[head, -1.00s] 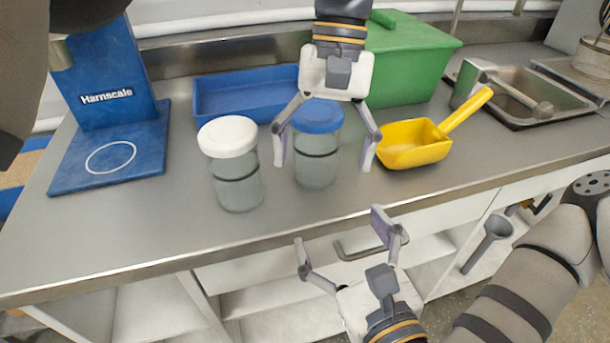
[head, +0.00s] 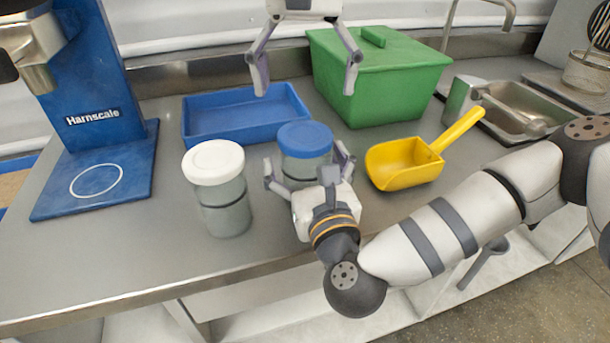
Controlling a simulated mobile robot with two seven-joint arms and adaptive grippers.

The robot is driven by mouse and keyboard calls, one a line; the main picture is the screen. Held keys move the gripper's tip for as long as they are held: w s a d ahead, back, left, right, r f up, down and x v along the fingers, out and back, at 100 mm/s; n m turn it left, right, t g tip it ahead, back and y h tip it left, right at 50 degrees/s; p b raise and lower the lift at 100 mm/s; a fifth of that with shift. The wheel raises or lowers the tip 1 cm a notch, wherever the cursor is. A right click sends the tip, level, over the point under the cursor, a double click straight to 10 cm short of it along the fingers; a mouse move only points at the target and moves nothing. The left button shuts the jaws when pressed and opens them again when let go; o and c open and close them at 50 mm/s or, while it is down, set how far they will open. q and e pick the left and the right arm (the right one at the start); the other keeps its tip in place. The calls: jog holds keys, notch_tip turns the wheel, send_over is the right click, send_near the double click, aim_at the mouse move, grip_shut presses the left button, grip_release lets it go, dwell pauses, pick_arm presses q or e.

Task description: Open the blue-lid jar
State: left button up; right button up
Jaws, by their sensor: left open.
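The blue-lid jar (head: 305,141) stands upright on the steel counter, its blue lid on top. Its lower body is largely hidden behind my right gripper (head: 306,164). That gripper reaches in from the front right, with a finger on each side of the jar. Its fingers look spread wider than the jar, and I cannot make out contact. My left gripper (head: 305,75) is open and empty, pointing down above and behind the jar, clear of the lid.
A white-lid jar (head: 216,165) stands close on the left. A blue tray (head: 196,124) and a green lidded bin (head: 375,75) are behind. A yellow scoop (head: 407,165) lies to the right.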

aim_at(305, 133)
jog(key=c, duration=2)
grip_shut()
pick_arm(q)
jog(key=m, duration=1.2)
jog(key=shift+m, duration=0.4)
jog(key=m, duration=0.3)
jog(key=shift+m, duration=0.3)
jog(key=m, duration=1)
jog(key=shift+m, duration=0.3)
jog(key=m, duration=0.8)
jog(key=shift+f+m, duration=0.3)
jog(key=shift+m, duration=0.1)
notch_tip(305, 133, down, 8)
jog(key=shift+r, duration=0.25)
